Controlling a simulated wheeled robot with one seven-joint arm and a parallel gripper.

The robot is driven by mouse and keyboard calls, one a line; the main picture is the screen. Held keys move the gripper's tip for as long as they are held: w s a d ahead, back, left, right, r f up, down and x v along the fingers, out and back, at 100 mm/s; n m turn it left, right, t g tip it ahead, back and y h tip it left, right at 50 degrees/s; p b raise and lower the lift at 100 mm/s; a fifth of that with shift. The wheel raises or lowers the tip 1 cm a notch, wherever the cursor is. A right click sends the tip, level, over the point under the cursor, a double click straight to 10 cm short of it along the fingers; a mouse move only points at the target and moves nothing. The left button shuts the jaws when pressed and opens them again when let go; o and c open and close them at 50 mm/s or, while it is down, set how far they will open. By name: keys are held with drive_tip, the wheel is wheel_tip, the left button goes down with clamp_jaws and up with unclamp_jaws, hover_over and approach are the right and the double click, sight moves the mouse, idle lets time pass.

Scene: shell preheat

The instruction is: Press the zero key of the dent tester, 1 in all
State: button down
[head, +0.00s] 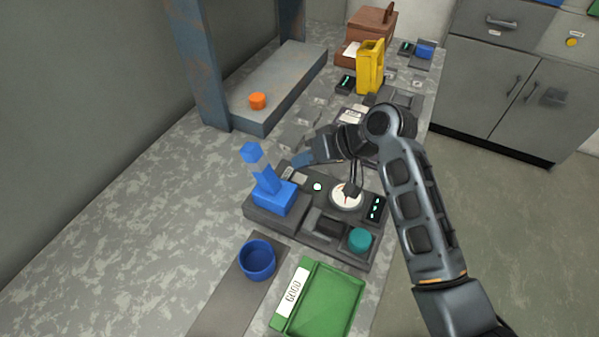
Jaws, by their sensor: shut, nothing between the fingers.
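The device on the bench that looks like the dent tester is a dark grey base (285,222) with a blue upright part (273,196) on its left. A small round pale-green lit key (317,187) sits on its top; no readable label shows which key is the zero key. A round white disc (338,201) lies right of it, and a dark panel with lit marks (376,208) is at the right edge. My gripper (351,190) is shut and empty, pointing down over the white disc. I cannot tell whether its tips touch the disc.
A teal round part (360,240) sits at the base's front right. A blue cup (257,260) and a green tray (325,300) marked GOOD stand in front. A yellow stand (370,68) and a brown box (372,27) are behind. A grey raised shelf (290,80) is at left.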

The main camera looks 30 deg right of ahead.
drive_tip(key=shift+r+p, duration=1.15)
drive_tip(key=shift+r, duration=0.35)
